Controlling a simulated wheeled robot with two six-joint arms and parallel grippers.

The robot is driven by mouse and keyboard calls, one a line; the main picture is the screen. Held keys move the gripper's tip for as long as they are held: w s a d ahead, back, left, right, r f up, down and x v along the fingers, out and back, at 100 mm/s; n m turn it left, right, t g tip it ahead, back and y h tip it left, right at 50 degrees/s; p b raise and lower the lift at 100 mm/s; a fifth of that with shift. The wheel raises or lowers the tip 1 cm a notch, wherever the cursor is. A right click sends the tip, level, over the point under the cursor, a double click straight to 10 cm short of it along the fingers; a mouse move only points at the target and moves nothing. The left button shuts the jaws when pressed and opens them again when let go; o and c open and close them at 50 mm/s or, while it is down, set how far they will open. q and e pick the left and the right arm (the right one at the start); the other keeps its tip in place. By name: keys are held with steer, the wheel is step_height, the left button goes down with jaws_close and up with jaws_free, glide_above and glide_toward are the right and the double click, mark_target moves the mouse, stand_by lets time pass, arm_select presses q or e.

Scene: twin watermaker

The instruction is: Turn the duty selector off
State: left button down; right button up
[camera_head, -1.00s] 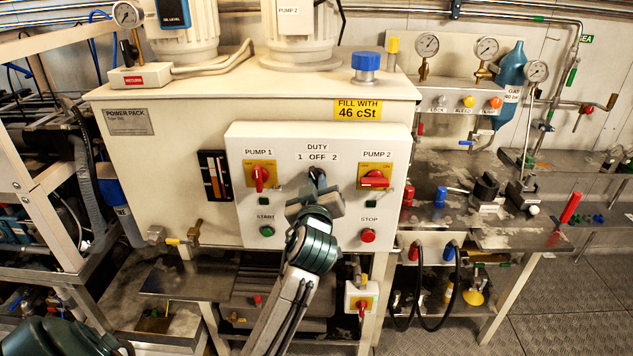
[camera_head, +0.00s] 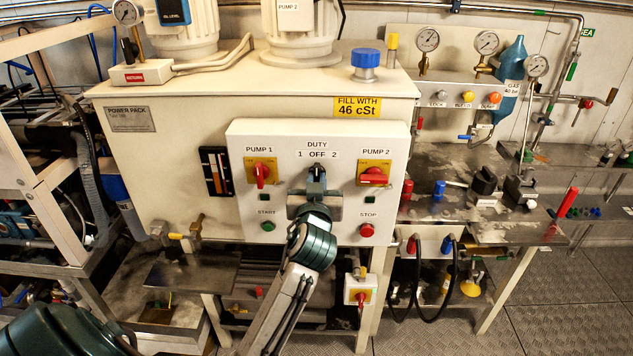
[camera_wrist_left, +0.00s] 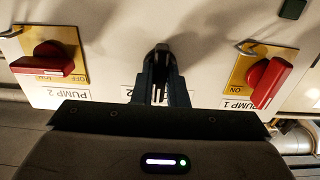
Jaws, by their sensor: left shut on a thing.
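The duty selector (camera_head: 317,168) is a small black knob under the label "DUTY 1 OFF 2" on the white control panel. My left gripper (camera_head: 316,177) is shut on it from the front and hides most of it. The knob's visible top lies just below the word OFF and looks about upright. In the left wrist view the selector (camera_wrist_left: 160,52) shows between the two dark fingers of my left gripper (camera_wrist_left: 161,78), which grip its sides. The label there is partly hidden. My right gripper is not in view.
The red PUMP 1 switch (camera_head: 262,173) and red PUMP 2 switch (camera_head: 373,176) flank the selector. A green start button (camera_head: 268,226) and red stop button (camera_head: 367,230) sit below. Motors stand on the tank above; a valve bench (camera_head: 455,200) is at right.

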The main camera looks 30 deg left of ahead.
arm_select(q)
steer(key=shift+r, duration=0.15)
steer(key=c, duration=1.6)
jaws_free()
steer(key=shift+o, duration=0.8)
steer(key=shift+w+a+f, duration=0.1)
steer(key=shift+w+f, duration=0.1)
steer(key=shift+s, duration=0.1)
steer(key=b+v, duration=0.3)
steer(key=v, duration=0.7)
steer(key=shift+s, duration=0.3)
